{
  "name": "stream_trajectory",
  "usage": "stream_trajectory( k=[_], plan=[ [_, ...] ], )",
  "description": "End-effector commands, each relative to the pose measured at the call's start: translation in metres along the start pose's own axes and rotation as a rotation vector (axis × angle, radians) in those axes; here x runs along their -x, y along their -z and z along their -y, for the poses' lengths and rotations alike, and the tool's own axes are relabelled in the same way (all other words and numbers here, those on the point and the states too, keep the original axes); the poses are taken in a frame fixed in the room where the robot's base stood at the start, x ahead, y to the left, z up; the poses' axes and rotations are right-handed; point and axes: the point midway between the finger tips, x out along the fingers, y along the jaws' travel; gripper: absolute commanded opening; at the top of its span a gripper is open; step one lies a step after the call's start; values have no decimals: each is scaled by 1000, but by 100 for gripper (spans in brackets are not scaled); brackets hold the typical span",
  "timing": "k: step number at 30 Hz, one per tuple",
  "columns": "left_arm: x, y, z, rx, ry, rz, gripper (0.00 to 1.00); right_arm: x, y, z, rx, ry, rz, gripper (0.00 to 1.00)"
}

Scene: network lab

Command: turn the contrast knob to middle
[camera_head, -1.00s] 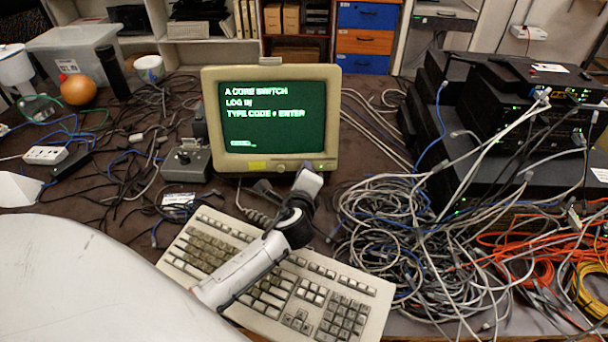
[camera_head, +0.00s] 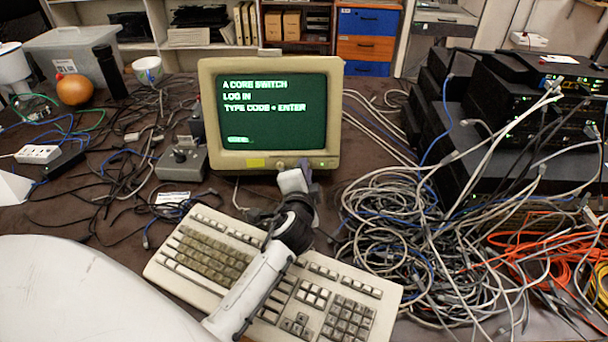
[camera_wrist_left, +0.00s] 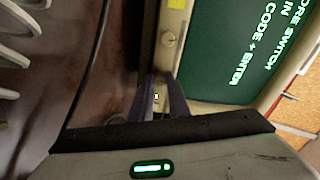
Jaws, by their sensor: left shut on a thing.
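The monitor (camera_head: 215,150) has a beige case and a green screen with white text. One round knob (camera_head: 280,163) on its lower bezel is bare; it also shows in the wrist view (camera_wrist_left: 168,38). My left gripper (camera_head: 308,171) is at the bezel, to the right of that knob. In the wrist view its two purple fingers (camera_wrist_left: 156,97) are close together against the bezel, shut on a small part. That part is mostly hidden, so I cannot see its setting; it appears to be the contrast knob. My right gripper is out of view.
A beige keyboard (camera_head: 215,255) lies under my left arm. Tangled grey cables (camera_head: 385,240) and stacked black network boxes (camera_head: 500,150) fill the right side. A grey box with a lever (camera_head: 182,162) stands left of the monitor, among black cables.

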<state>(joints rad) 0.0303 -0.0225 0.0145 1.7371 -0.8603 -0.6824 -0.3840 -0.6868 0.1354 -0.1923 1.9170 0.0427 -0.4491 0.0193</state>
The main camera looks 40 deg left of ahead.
Motion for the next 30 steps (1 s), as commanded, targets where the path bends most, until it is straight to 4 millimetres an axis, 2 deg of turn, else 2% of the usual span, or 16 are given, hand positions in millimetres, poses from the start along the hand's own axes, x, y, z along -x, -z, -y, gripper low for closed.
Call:
stream_trajectory(
  k=[20,21,24,30],
  plan=[
    [1,1,-2,60,1,-1,0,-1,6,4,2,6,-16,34],
    [1,1,-2,60,1,-1,20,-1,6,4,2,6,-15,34],
    [0,1,-2,59,2,0,34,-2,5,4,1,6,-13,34],
    [0,0,-1,59,4,0,34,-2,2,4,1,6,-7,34]
  ],
)
